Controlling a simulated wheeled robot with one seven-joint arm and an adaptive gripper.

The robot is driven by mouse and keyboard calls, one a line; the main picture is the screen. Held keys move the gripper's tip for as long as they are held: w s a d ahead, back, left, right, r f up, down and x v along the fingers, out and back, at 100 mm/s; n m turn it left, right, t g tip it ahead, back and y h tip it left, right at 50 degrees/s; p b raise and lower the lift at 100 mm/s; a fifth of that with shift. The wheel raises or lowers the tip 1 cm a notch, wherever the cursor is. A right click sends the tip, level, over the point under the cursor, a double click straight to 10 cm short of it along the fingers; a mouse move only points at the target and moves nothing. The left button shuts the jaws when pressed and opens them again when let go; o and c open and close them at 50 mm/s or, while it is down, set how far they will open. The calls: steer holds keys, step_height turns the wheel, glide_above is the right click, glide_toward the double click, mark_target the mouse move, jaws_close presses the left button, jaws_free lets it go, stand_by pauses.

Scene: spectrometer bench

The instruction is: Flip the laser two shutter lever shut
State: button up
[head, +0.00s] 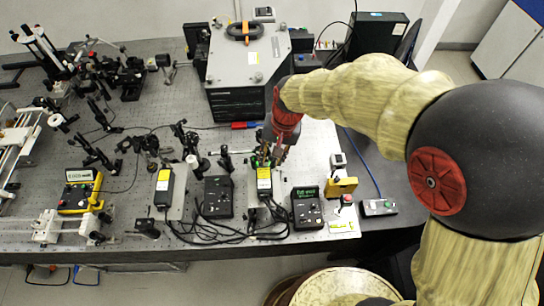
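Two black laser boxes with yellow labels stand near the bench's front edge, a left one (164,187) and a right one (264,184). I cannot read which of them is laser two. My gripper (270,160) points down at the back end of the right laser box, close above it or touching it. Some green shows between or beside the fingers. The shutter lever is too small or hidden behind the gripper, and its position cannot be told. Whether the fingers are open or shut is not clear.
Black controllers stand left (218,197) and right (307,208) of the right laser box, with loose black cables (225,235) in front. A yellow block (341,187) is farther right. A large grey-topped unit (245,65) stands behind. Optics mounts crowd the left of the perforated bench (120,215).

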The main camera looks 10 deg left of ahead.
steer(key=c, duration=0.3)
steer(key=c, duration=0.4)
jaws_close()
